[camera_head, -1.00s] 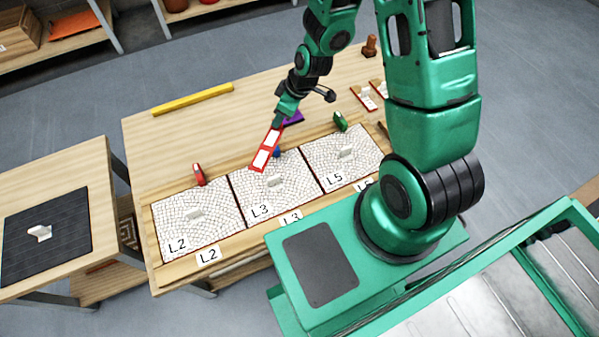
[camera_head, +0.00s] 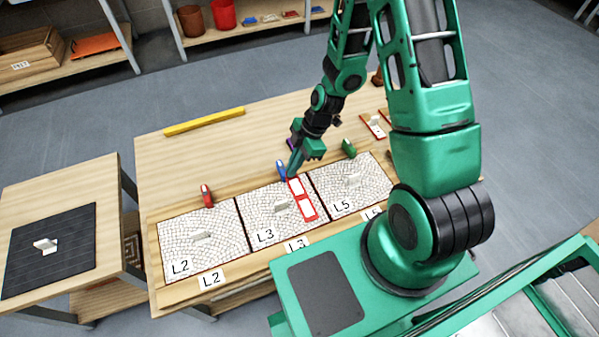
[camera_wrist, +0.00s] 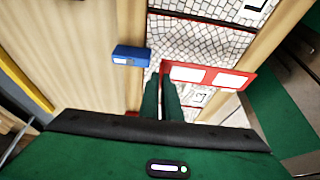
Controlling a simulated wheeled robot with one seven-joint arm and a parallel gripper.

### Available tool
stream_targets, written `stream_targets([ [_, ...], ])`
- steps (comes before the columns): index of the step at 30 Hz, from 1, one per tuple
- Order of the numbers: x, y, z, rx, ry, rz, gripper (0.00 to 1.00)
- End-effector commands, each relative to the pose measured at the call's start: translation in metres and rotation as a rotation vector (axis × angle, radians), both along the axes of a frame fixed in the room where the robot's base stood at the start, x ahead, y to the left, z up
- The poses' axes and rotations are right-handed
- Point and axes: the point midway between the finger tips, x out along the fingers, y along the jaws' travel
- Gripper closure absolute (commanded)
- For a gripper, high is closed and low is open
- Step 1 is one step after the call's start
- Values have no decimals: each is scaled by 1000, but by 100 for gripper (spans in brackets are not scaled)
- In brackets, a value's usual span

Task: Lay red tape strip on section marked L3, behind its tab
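The red tape strip (camera_head: 301,198) is a red frame with two white patches; it also shows in the wrist view (camera_wrist: 206,76). My gripper (camera_head: 291,176) holds it by its far end, the fingers close together in the wrist view (camera_wrist: 161,82). The strip is over the right part of section L3 (camera_head: 259,218), near the seam with L5, tilted across it. I cannot tell whether it touches the surface. The white tab (camera_head: 282,205) of L3 is left of the strip. A blue piece (camera_head: 281,169) stands behind L3, beside my gripper.
Section L2 (camera_head: 182,238) with a red piece (camera_head: 207,196) behind it lies left. Section L5 (camera_head: 364,199) with a green piece (camera_head: 349,148) lies right. A yellow bar (camera_head: 204,121) lies at the back left. More red-framed strips (camera_head: 374,125) lie at the back right.

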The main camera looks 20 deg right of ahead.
Motion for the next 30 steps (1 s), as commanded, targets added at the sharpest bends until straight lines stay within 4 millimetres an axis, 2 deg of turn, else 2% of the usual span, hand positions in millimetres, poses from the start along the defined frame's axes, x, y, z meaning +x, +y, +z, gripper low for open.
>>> stream_targets([
  [3,10,-17,-12,0,2,-4,100],
  [9,17,-31,-21,-1,1,-2,100],
  [21,17,-31,-60,0,1,-1,100],
  [30,17,-30,-61,0,0,0,100],
])
